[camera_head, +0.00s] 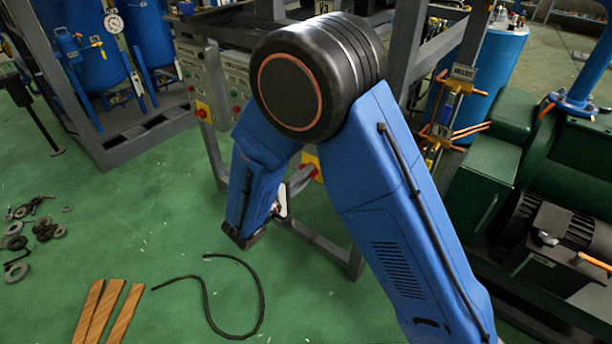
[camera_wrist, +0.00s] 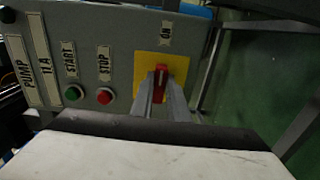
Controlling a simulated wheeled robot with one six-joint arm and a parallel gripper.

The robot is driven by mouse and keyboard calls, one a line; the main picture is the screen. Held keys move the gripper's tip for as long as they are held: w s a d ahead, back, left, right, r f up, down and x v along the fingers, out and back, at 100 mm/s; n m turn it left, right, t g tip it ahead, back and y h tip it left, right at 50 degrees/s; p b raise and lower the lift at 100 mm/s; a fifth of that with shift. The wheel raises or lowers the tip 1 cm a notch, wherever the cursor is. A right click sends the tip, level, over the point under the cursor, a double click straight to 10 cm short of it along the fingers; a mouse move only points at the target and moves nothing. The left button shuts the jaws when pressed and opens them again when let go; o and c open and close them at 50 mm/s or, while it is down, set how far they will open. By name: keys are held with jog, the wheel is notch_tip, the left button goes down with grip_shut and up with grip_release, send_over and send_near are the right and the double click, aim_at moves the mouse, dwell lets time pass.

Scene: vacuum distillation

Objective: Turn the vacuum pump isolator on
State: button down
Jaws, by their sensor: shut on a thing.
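The vacuum pump isolator is a red rotary handle (camera_wrist: 160,75) on a yellow plate (camera_wrist: 181,65) in the wrist view. The handle lies upright in that picture, in line with the ON label (camera_wrist: 166,33) above the plate. My gripper (camera_wrist: 160,91) is shut on the red handle, one finger on each side.
A grey panel holds a green START button (camera_wrist: 73,93), a red STOP button (camera_wrist: 105,96) and a PUMP 11A label (camera_wrist: 28,75). Another red-and-yellow isolator (camera_head: 203,112) is on the left panel. A black hose (camera_head: 262,290) and wooden planks (camera_head: 105,310) lie on the green floor.

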jog(key=c, duration=1.7)
grip_release()
jog(key=v, duration=1.7)
jog(key=shift+s+a+f, duration=0.1)
jog(key=shift+s+a, duration=0.05)
jog(key=shift+s, duration=0.05)
